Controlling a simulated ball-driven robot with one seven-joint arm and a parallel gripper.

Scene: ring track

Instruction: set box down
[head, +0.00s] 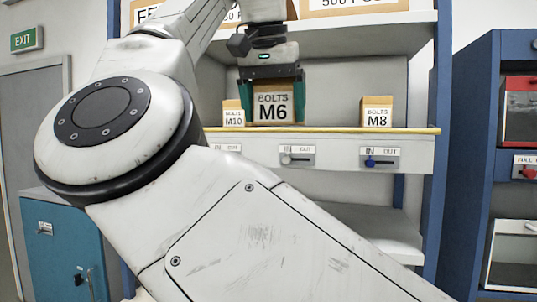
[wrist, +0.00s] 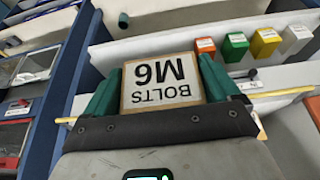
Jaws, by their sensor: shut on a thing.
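The M6 bolts box (head: 272,107), brown cardboard with a white label, is upright at the middle shelf, between the two smaller boxes. My gripper (head: 272,118) comes from above, its green fingers shut on the box's left and right sides. In the wrist view, the M6 box (wrist: 162,84) fills the space between the fingers (wrist: 159,66), its label upside down. The box's lower edge appears at the level of the shelf board (head: 330,129); I cannot tell whether it touches.
A small M10 box (head: 233,114) stands close to the left, an M8 box (head: 377,112) further right. Free shelf lies between M6 and M8. An upper shelf (head: 365,36) with boxes hangs above. IN/OUT sliders (head: 297,157) line the front. The wrist view shows coloured bins (wrist: 235,46).

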